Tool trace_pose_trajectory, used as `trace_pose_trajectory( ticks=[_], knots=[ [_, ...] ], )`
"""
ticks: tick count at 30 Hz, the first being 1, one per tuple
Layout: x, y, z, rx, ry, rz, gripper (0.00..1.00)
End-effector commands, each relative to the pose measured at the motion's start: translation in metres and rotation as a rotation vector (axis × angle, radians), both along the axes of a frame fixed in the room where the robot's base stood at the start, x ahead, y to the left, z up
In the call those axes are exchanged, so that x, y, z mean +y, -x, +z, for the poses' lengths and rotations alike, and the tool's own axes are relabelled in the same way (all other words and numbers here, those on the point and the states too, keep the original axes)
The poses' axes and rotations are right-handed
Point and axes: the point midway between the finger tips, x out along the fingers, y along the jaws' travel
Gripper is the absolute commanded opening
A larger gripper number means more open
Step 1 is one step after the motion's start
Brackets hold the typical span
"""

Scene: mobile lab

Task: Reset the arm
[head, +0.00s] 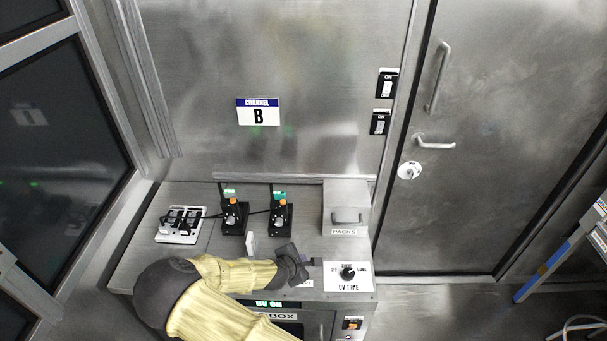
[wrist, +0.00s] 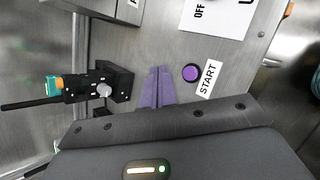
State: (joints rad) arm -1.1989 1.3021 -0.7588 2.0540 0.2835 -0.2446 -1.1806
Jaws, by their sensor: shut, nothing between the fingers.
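My arm, in a yellow sleeve with dark joints, reaches from the bottom of the head view over the metal bench (head: 133,268). My gripper (head: 316,262) is at its end, over the bench's front right, just left of the UV TIME panel (head: 348,284). In the wrist view, the two purple-looking fingers of my gripper (wrist: 158,71) are together with nothing between them. A round purple button (wrist: 191,73) beside a START label (wrist: 208,78) is just right of the fingertips. I cannot tell how high the fingers are above the bench.
Two black devices with orange knobs (head: 233,214) (head: 280,214), a white rack (head: 181,225) and a metal PACKS box (head: 346,205) stand on the bench. A lit UV ON display (head: 268,304) is on its front. A metal door (head: 480,150) is behind right.

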Motion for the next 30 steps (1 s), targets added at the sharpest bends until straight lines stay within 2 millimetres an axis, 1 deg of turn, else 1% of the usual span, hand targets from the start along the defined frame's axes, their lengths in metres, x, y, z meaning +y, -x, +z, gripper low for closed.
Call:
trace_pose_trajectory(
  ticks=[4, 7, 11, 14, 18, 23, 30],
  knots=[
    [-0.002, 0.001, 0.001, 0.003, -0.010, -0.015, 0.00],
    [-0.010, 0.004, 0.005, 0.016, -0.052, -0.077, 0.00],
    [-0.030, 0.013, 0.014, 0.050, -0.161, -0.237, 0.00],
    [-0.045, 0.025, 0.025, 0.081, -0.268, -0.394, 0.00],
    [-0.062, 0.040, 0.045, 0.114, -0.412, -0.603, 0.00],
    [-0.077, 0.058, 0.074, 0.142, -0.565, -0.820, 0.00],
    [-0.099, 0.084, 0.127, 0.154, -0.771, -1.108, 0.00]
  ],
)
